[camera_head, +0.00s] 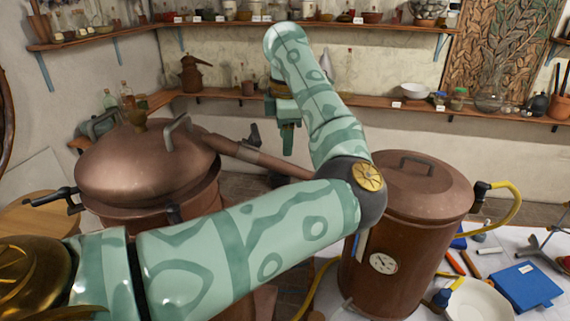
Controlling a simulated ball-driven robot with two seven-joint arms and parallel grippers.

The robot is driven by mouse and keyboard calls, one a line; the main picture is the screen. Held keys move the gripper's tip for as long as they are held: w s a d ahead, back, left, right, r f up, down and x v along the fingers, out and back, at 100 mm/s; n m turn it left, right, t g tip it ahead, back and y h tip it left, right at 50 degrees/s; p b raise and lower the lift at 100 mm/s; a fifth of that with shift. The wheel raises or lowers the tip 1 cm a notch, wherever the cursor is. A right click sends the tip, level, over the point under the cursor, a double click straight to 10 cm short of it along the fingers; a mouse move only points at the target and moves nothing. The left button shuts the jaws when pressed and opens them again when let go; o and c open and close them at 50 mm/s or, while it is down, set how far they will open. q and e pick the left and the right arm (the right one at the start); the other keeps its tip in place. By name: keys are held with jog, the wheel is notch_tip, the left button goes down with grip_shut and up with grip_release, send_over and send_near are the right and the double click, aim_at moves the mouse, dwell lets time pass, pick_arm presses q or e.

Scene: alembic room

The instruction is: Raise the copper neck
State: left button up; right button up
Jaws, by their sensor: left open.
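The copper neck (248,153) slopes down from the right side of the domed copper still head (140,165) toward the copper condenser drum (415,205). Its lower end is hidden behind my left arm. A dark handle (254,135) stands up beside the neck. My left gripper (281,132) hangs pointing down from the raised forearm, just right of this handle in the picture. It is open, with nothing seen between its fingers. It appears apart from the neck, but its depth is hard to judge. My right gripper is out of view.
Shelves of jars and bowls line the back wall, with a small copper pot (192,74) on the lower shelf (220,94). At right, a white table (493,263) holds a blue book (526,286), a white plate (479,303) and tools. A yellow hose (508,194) loops from the drum.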

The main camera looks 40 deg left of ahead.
aim_at(285, 162)
pick_arm(q)
jog(key=f, duration=0.6)
jog(key=w+a+f, duration=0.1)
jog(key=f, duration=0.2)
jog(key=shift+f+p, duration=0.1)
jog(key=shift+p, duration=0.3)
grip_shut()
